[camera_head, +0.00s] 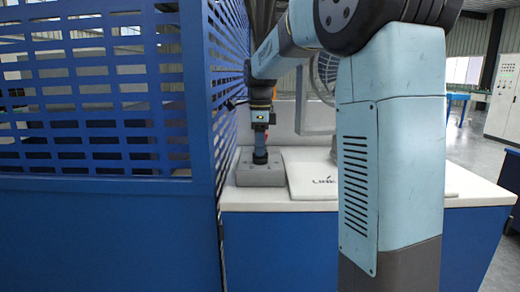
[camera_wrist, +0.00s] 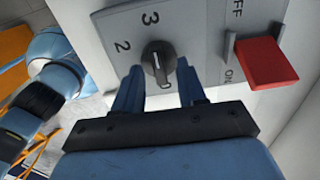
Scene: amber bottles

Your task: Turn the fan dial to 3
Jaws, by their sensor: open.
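The fan dial (camera_wrist: 158,58) is a black knob on a grey control box (camera_wrist: 205,28). The numerals 3 and 2 show above and to the upper left of it. A pale mark shows on the knob's lower part; I cannot tell surely which number it points at. My gripper (camera_wrist: 160,70) is open, with one blue finger on each side of the dial; contact is unclear. In the head view my gripper (camera_head: 260,155) points down over the grey control box (camera_head: 258,176), hiding the dial. The fan (camera_head: 326,72) stands behind, partly hidden by my arm.
A red switch (camera_wrist: 267,63) marked ON and OFF is right of the dial in the wrist view. A blue slatted fence (camera_head: 205,80) stands close left of the box. A pale flat board (camera_head: 380,180) lies right of it on the white tabletop (camera_head: 270,203).

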